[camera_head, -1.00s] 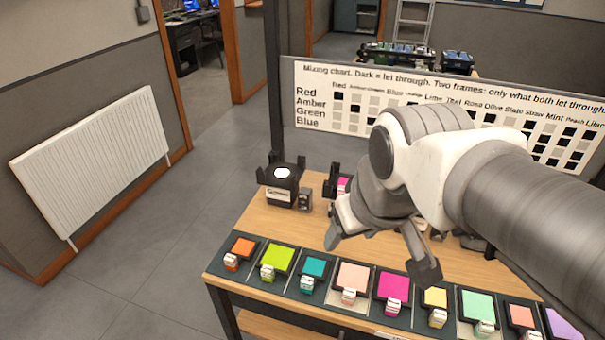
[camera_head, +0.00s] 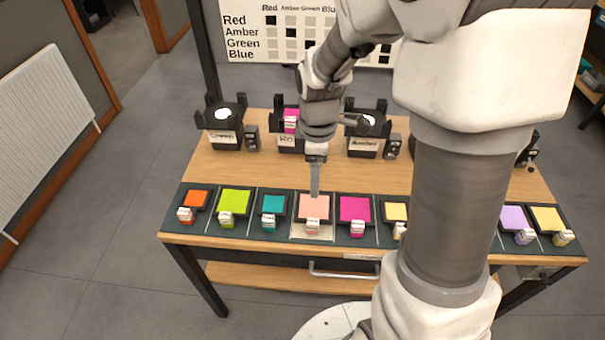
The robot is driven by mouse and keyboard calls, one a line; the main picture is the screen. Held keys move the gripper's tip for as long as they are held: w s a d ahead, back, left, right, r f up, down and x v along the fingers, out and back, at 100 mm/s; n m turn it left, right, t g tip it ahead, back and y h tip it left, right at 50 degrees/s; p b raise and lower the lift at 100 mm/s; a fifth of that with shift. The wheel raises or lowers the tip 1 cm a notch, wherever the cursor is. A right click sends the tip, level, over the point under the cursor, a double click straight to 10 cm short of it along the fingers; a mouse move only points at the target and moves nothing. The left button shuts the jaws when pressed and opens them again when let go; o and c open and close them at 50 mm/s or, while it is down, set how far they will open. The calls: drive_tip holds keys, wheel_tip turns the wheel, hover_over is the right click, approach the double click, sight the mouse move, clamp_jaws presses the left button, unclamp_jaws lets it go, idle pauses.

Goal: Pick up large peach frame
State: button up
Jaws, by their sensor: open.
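The large peach frame (camera_head: 314,208) lies in its slot of the dark tray along the table's front edge, between a teal frame and a magenta frame. It has a pale peach panel with a dark border and a white labelled tab at its front. My gripper (camera_head: 315,192) points down over the back part of the peach panel, with the fingers seen edge-on. It is open. I cannot tell whether a finger touches the frame. The gripper covers part of the panel's back edge.
Teal (camera_head: 273,204), lime (camera_head: 235,202), orange (camera_head: 196,200) and magenta (camera_head: 355,209) frames lie alongside. Black lamp stands (camera_head: 225,122) are behind on the wooden table (camera_head: 260,172). A mixing chart (camera_head: 245,45) stands at the back. My arm hides part of the right side.

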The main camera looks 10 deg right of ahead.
drive_tip(key=b, duration=0.2)
hover_over(313, 221)
drive_tip(key=f, duration=1.1)
drive_tip(key=shift+w+d, duration=0.1)
drive_tip(key=shift+w, duration=0.15)
drive_tip(key=shift+s+f+b, duration=0.15)
drive_tip(key=shift+f+b, duration=0.1)
drive_tip(key=shift+f, duration=1.1)
drive_tip(key=shift+s+f+b, duration=0.15)
drive_tip(key=shift+f+b, duration=0.1)
drive_tip(key=shift+f, duration=1.1)
clamp_jaws()
